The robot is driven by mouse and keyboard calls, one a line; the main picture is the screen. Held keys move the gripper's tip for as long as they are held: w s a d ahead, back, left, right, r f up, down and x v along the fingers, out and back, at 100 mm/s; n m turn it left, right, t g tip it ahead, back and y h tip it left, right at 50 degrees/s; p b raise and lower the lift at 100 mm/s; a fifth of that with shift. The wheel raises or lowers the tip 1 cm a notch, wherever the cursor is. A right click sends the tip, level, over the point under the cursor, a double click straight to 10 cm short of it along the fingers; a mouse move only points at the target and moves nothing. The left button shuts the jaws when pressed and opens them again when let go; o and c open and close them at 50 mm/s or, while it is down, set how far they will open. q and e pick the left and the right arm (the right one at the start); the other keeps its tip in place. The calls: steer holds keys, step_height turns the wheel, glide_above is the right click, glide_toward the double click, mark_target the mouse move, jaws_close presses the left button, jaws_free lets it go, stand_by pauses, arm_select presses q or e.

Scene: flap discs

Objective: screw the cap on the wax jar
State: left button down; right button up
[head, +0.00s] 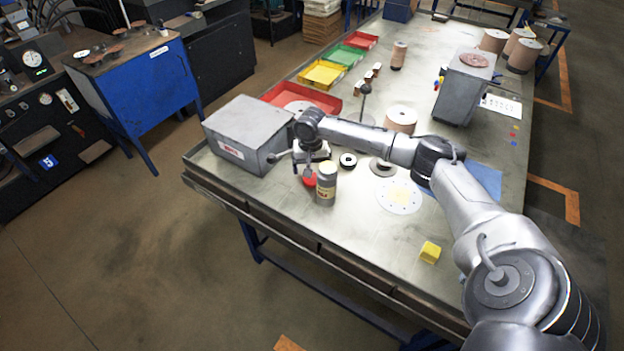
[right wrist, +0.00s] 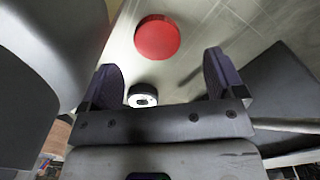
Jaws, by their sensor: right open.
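The wax jar (head: 326,186), a grey cylinder with a yellowish label, stands upright near the table's front edge. A round red cap (head: 309,179) lies on the table just left of it, apparently flat; it also shows in the right wrist view (right wrist: 158,37). My right gripper (head: 312,168) points down above the cap, beside the jar. In the right wrist view its two fingers (right wrist: 163,75) are spread with nothing between them, and the cap lies beyond the fingertips. The large grey shape at the left there may be the jar, very close. My left gripper is out of view.
A grey metal box (head: 248,132) stands close left of my right gripper.

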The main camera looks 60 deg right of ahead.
mark_target(312, 179)
steer(key=f, duration=0.3)
steer(key=f+b, duration=0.1)
steer(key=f, duration=0.1)
steer(key=shift+s, duration=0.3)
steer(key=shift+c, duration=0.4)
steer(key=c, duration=0.9)
